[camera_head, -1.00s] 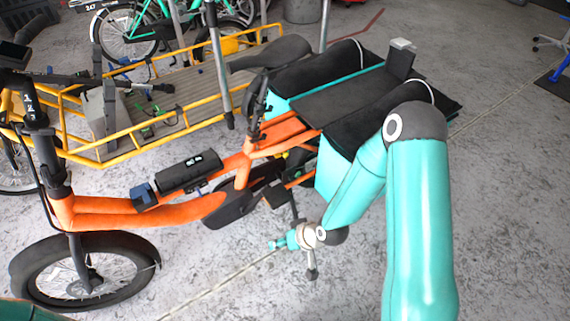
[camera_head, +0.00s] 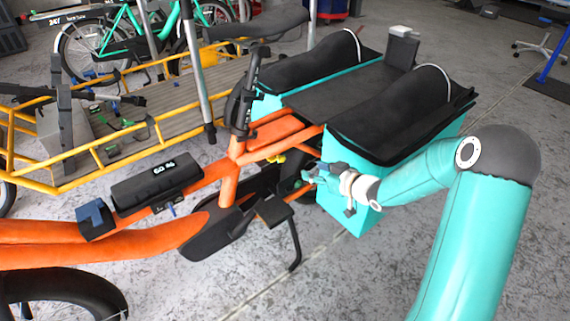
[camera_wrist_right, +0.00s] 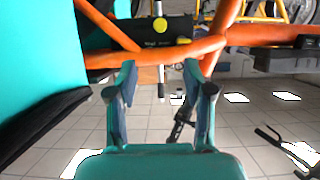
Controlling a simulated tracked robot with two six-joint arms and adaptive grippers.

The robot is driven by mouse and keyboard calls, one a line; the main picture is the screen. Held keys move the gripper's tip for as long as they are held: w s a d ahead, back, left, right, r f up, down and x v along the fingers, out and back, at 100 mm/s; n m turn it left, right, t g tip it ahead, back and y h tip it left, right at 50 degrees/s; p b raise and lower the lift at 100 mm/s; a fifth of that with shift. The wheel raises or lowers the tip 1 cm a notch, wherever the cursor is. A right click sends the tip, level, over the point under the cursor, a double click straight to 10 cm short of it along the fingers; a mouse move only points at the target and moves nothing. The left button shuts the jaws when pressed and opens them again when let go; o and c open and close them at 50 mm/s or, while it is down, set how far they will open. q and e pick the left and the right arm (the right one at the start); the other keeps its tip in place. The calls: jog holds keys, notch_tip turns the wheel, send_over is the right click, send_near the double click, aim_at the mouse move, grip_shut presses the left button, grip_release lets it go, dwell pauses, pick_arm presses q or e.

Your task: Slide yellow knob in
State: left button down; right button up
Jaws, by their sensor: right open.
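In the right wrist view a black box with small lettering (camera_wrist_right: 163,34) carries two yellow parts. One is a round yellow knob (camera_wrist_right: 159,25); the other is an oval yellow piece (camera_wrist_right: 184,41) at the box's lower right corner, beside the orange frame tube. I cannot tell which one is meant. In the head view a small yellow part (camera_head: 275,160) shows under the orange bike frame (camera_head: 262,143), partly hidden. My right gripper (camera_head: 306,178) reaches in at the bike's side below the frame. Its open, empty fingers (camera_wrist_right: 160,70) are apart from the yellow parts. My left gripper is not in view.
The teal and black cargo bag (camera_head: 345,215) hangs beside my right gripper. The black kickstand (camera_head: 292,240) and pedal (camera_head: 273,211) are close to its left. An orange tube (camera_wrist_right: 215,42) crosses in front of the fingers. Grey floor (camera_head: 200,285) lies below.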

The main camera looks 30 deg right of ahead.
aim_at(283, 160)
jog(key=b+x, duration=0.1)
jog(key=x, duration=0.5)
jog(key=b+x, duration=0.2)
jog(key=x, duration=0.5)
jog(key=shift+f, duration=0.3)
jog(key=shift+b+x, duration=0.35)
jog(key=shift+x, duration=0.4)
jog(key=shift+r, duration=0.1)
grip_shut()
jog(key=shift+d, duration=0.1)
